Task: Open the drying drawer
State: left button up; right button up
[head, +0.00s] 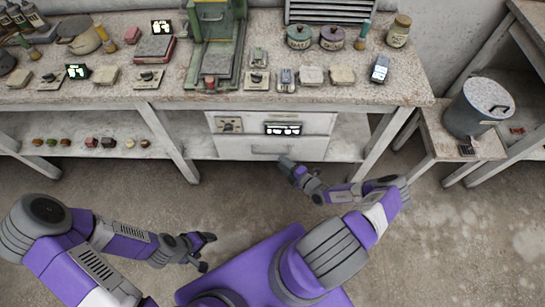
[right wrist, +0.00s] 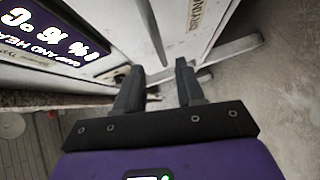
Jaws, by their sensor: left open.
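The drying drawer (head: 240,148) is the pale lower front of the cabinet under the bench. It looks flush with the cabinet, with a bar handle (head: 270,151) across it. Above it are a lit display (head: 283,128) and a knob plate (head: 229,125). The display also shows in the right wrist view (right wrist: 55,30). My right gripper (head: 287,163) is just below the handle's right end. In the right wrist view its fingers (right wrist: 158,85) are apart, close to the pale front; I cannot tell whether they touch the handle. My left gripper (head: 207,252) is open and empty, over the floor.
The bench top (head: 350,97) holds a green press (head: 216,45), jars (head: 299,36) and several small blocks. Bench legs (head: 384,135) stand either side of the cabinet. A grey bin (head: 477,108) stands on a stool at right. The floor before the drawer is clear except for my arms.

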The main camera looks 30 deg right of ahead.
jog(key=b+x, duration=0.1)
jog(key=x, duration=0.5)
jog(key=shift+w+a+b, duration=0.25)
jog(key=shift+w+b, duration=0.05)
grip_shut()
